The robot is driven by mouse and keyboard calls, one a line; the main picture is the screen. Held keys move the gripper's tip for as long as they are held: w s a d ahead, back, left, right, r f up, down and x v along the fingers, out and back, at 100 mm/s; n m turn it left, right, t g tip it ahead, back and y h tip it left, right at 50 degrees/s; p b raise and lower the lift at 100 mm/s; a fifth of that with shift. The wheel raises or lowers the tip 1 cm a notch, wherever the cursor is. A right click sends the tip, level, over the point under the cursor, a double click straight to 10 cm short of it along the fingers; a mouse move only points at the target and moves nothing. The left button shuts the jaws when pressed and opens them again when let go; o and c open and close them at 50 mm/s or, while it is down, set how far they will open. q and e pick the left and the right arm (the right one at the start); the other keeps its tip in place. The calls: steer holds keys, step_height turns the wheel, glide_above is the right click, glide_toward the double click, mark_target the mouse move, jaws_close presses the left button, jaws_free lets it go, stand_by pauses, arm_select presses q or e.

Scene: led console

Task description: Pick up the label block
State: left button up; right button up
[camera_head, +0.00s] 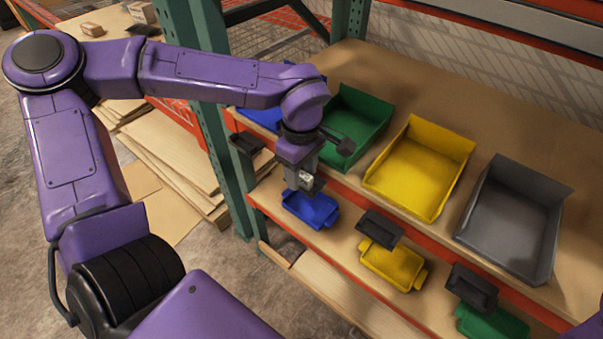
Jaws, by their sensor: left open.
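My left gripper (308,188) reaches down from the purple arm over the small blue bin (312,210) on the lower ledge. It is open, with its jaws pointing down. A small pale piece (306,177) shows at the jaws. I cannot tell whether it is the label block or part of the gripper. No other thing can be clearly made out as the label block, and the gripper hides part of the area behind it. My right gripper is out of view.
Large green (355,127), yellow (420,168) and grey (512,215) bins stand on the upper shelf. Below are small yellow (392,266) and green (490,324) bins with dark panels (380,228) above. A green rack post (222,165) stands left of the gripper.

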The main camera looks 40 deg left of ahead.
arm_select(q)
jaws_close()
steer(key=shift+r, duration=0.2)
step_height(320, 180, up, 2)
steer(key=shift+w+r, duration=0.1)
steer(key=shift+r, duration=0.05)
steer(key=s+d+r, duration=0.4)
steer(key=s+r, duration=0.1)
steer(key=r, duration=0.2)
steer(key=s+d+r+p, duration=0.1)
steer(key=s+d+r, duration=0.4)
steer(key=s+r, duration=0.1)
steer(key=shift+r, duration=0.7)
